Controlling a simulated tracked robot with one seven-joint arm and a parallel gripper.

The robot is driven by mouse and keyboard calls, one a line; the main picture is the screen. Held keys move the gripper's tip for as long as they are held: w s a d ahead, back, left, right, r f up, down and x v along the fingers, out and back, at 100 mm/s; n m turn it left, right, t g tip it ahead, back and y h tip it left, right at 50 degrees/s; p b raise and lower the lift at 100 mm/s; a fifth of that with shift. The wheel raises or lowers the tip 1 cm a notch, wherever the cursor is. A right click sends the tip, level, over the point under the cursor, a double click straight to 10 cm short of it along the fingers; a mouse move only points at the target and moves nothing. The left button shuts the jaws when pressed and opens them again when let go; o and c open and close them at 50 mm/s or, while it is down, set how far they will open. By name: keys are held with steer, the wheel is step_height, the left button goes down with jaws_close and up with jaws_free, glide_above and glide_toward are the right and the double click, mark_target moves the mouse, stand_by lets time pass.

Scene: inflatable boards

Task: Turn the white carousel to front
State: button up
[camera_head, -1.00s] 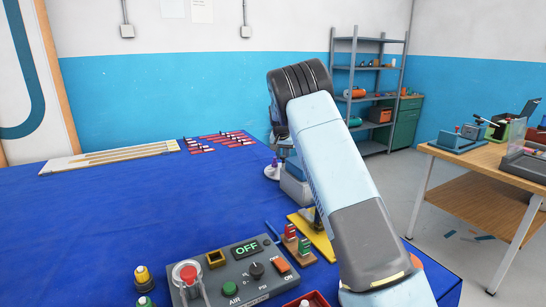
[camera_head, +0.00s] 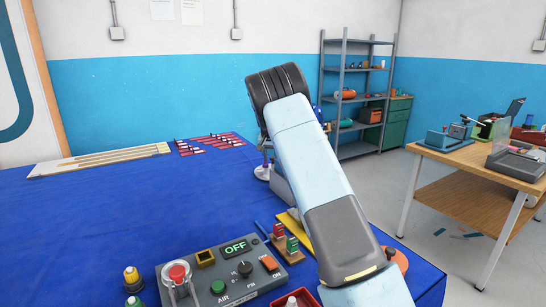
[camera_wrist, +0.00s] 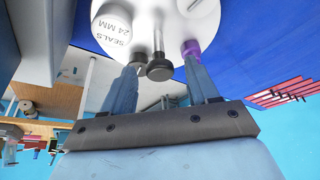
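The white carousel (camera_wrist: 165,18) is a round white disc at the top of the wrist view, lettered "SEALS 24 MM", with dark knobs and a purple peg (camera_wrist: 190,48) at its rim. My gripper (camera_wrist: 162,72) is open at this rim. A black knob (camera_wrist: 159,68) shows between its two fingers, and the right finger is close to the purple peg; I cannot tell whether they touch. In the head view only a white edge of the carousel (camera_head: 262,173) shows behind my arm, and my fingers are hidden there.
A grey control box (camera_head: 222,272) reading OFF stands at the front of the blue table (camera_head: 110,215). Red-and-white strips (camera_head: 208,143) and a long pale board (camera_head: 100,160) lie at the back. A wooden bench (camera_head: 465,160) stands to the right. The table's middle left is clear.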

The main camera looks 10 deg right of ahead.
steer(key=v, duration=1.3)
steer(key=shift+r, duration=0.25)
steer(key=shift+s+a, duration=0.15)
